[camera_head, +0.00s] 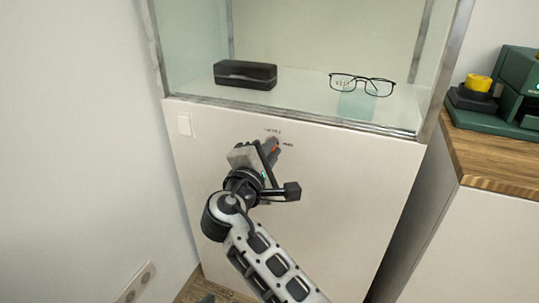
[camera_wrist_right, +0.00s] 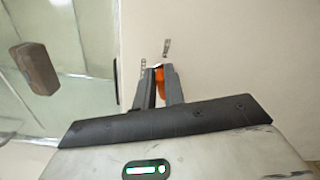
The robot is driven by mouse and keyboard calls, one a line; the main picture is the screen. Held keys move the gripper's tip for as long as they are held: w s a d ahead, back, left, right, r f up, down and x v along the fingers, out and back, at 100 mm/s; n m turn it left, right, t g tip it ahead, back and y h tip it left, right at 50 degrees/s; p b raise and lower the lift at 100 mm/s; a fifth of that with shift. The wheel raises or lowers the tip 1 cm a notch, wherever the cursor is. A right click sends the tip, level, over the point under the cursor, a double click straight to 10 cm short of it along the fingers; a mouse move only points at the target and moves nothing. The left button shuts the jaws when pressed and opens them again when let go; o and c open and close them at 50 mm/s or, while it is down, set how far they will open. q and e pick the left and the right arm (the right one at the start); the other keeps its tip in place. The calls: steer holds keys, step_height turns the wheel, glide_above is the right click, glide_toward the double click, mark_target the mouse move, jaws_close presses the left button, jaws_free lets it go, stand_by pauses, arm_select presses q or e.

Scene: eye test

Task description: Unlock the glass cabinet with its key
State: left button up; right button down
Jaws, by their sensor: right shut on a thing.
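The glass cabinet (camera_head: 290,106) has a clear case on a white base; part of its glass also shows in the wrist view (camera_wrist_right: 85,45). My right gripper (camera_head: 271,145) is at the upper front of the white base, just below the glass. It is shut on a small orange thing, which looks like the key (camera_wrist_right: 160,84), between its fingers. The key's tip and any lock are hidden by the fingers, so I cannot tell whether the key is inserted. Small dark markings (camera_wrist_right: 166,48) are on the panel beside the fingertips. My left gripper is not in view.
Inside the case are a dark glasses case (camera_head: 245,75) and black-framed glasses (camera_head: 362,84). At right, a wooden-topped counter (camera_head: 490,158) holds a green device (camera_head: 520,75) and a yellow-topped item (camera_head: 478,83).

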steer(key=m, duration=0.1)
steer(key=m+b, duration=0.1)
steer(key=m, duration=0.1)
steer(key=shift+f+b, duration=0.3)
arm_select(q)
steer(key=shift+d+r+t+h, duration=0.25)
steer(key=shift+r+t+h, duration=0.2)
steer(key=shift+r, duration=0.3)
arm_select(e)
steer(key=shift+m, duration=0.4)
steer(key=shift+r, duration=0.1)
steer(key=c, duration=1.5)
jaws_free()
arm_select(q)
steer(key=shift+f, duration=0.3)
